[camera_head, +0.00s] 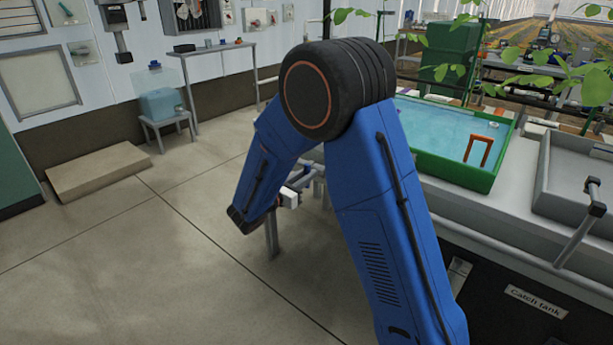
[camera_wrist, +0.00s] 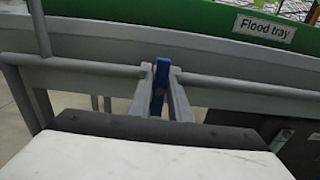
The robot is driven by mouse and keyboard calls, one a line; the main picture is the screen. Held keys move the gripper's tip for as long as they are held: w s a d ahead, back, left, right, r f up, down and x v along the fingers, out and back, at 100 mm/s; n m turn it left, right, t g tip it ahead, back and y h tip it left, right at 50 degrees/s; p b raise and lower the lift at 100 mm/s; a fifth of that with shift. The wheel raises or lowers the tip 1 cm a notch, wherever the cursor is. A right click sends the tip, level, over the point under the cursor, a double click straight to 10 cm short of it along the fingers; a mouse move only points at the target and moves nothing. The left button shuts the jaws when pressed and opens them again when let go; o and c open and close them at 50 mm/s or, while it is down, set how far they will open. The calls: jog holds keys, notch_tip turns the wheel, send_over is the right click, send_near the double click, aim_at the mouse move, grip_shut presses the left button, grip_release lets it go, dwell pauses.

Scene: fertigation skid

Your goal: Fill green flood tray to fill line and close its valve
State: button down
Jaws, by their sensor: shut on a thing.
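The green flood tray (camera_head: 455,176) stands on the bench at the right in the head view, holding blue water. An orange bracket-like frame (camera_head: 479,150) stands in the water; I cannot make out a fill line. In the wrist view the tray's green wall (camera_wrist: 150,12) bears a "Flood tray" label (camera_wrist: 265,28). Below it, a blue valve handle (camera_wrist: 160,80) stands upright at a grey pipe (camera_wrist: 230,82). My gripper (camera_wrist: 165,78) is shut on this handle, one grey finger on each side. My arm hides part of the tray's left side in the head view.
A "Catch tank" label (camera_head: 536,302) is on the dark front below. A low beige platform (camera_head: 98,170) lies at the left. The floor between is clear.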

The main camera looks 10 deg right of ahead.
jog(key=c, duration=1.7)
grip_release()
jog(key=v, duration=1.7)
jog(key=shift+s+a, duration=0.15)
